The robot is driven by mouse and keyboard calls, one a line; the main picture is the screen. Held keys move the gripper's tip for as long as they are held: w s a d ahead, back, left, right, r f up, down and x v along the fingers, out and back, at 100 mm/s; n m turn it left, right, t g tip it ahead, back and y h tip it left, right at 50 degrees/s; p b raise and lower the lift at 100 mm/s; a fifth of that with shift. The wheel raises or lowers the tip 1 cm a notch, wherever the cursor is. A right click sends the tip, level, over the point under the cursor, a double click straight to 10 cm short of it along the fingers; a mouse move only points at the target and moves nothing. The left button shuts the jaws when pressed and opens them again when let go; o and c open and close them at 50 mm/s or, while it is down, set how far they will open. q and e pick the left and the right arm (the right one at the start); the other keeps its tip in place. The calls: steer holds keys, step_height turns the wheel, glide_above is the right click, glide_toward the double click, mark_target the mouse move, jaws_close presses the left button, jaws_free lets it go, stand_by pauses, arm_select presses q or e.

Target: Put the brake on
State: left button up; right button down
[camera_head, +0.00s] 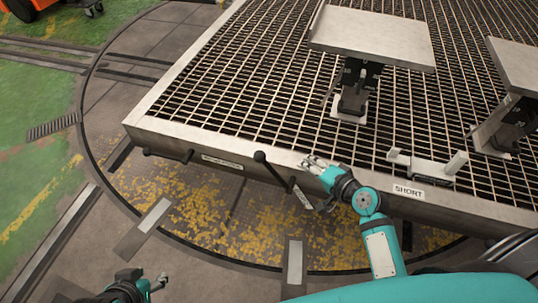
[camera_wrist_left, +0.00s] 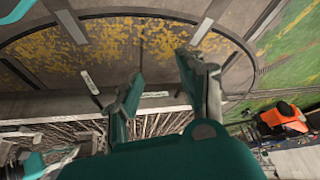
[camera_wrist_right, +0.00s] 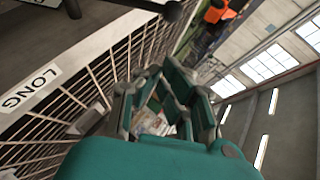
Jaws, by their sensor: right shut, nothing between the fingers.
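A black lever with a round knob (camera_head: 260,157) slants down along the front edge of the grated platform (camera_head: 210,145); a dark lever also shows at the top of the right wrist view (camera_wrist_right: 172,10). A second black handle (camera_head: 168,155) sticks out level from the edge further left. I cannot tell which one is the brake. My right gripper (camera_head: 312,163) is shut and empty, at the platform edge just right of the slanted lever, apart from its knob. My left gripper (camera_head: 158,284) is open and empty, low at the left, away from the platform; its fingers also show in the left wrist view (camera_wrist_left: 165,88).
Labels on the platform edge include SHORT (camera_head: 408,191) and LONG (camera_wrist_right: 30,88); another label (camera_head: 222,162) is too small to read. Plates on stands (camera_head: 372,38) rise from the grating. A yellow-stained turntable floor (camera_head: 205,215) lies in front, mostly open.

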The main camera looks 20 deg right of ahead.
steer(key=shift+r, duration=0.1)
steer(key=b+x, duration=0.1)
steer(key=x, duration=0.3)
steer(key=a+b+x, duration=0.1)
steer(key=x, duration=0.3)
steer(key=s+a+b+x, duration=0.1)
steer(key=b+x, duration=0.1)
steer(key=x, duration=0.2)
steer(key=shift+w+a+f, duration=0.15)
steer(key=shift+w+f, duration=0.05)
steer(key=shift+f, duration=0.3)
steer(key=shift+w+a, duration=0.1)
steer(key=shift+a, duration=0.1)
arm_select(q)
steer(key=w+d+r+t+h, duration=0.3)
steer(key=w+d+r+t, duration=0.2)
steer(key=w+r+t, duration=0.6)
step_height(320, 180, up, 3)
steer(key=shift+w+d+f+m, duration=0.2)
steer(key=shift+w+m, duration=0.1)
steer(key=shift+w, duration=0.45)
steer(key=shift+f, duration=0.1)
